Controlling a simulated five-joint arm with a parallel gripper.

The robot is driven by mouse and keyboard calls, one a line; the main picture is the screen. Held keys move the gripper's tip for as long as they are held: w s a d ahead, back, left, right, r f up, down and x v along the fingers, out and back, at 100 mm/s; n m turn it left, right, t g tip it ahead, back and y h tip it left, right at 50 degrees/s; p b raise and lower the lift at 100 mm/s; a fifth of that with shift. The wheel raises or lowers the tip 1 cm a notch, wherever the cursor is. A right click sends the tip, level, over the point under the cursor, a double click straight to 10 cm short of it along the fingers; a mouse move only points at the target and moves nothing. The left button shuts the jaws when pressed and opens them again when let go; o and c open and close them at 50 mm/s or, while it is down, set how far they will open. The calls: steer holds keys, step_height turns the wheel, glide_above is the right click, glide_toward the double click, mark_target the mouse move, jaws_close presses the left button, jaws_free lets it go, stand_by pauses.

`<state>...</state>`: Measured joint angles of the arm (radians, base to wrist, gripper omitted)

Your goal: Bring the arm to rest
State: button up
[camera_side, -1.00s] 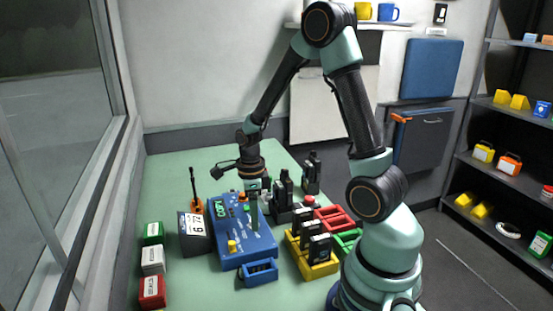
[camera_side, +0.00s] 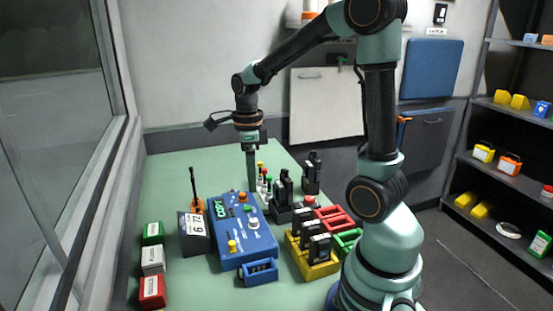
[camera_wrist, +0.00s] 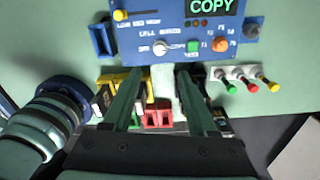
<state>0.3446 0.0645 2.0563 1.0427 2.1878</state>
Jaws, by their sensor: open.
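My gripper (camera_side: 251,184) hangs pointing down above the green bench, behind the blue console in the side view. In the wrist view, the fingers of my gripper (camera_wrist: 163,80) are spread apart with nothing between them. The blue console (camera_side: 230,247) has a green lit display, knobs and buttons. In the wrist view, the console (camera_wrist: 130,38) lies at the top and its display reads COPY. The fingers appear clear of the console.
Black handsets (camera_side: 282,190) stand right of the console, with a yellow tray (camera_side: 318,272), red tray (camera_side: 335,218) and green tray (camera_side: 349,237) nearby. A number box (camera_side: 194,234) and coloured boxes (camera_side: 153,260) stand left. Coloured-tip levers (camera_wrist: 248,84) show in the wrist view.

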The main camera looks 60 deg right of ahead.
steer(key=shift+r, duration=0.25)
steer(key=s+a+r+n+t, duration=0.2)
steer(key=a+n, duration=0.4)
steer(key=n, duration=0.8)
steer(key=s+a+r+n+t, duration=0.2)
steer(key=a+r+n, duration=0.3)
steer(key=n, duration=1)
steer(key=shift+a+r+t, duration=0.35)
steer(key=shift+t, duration=0.55)
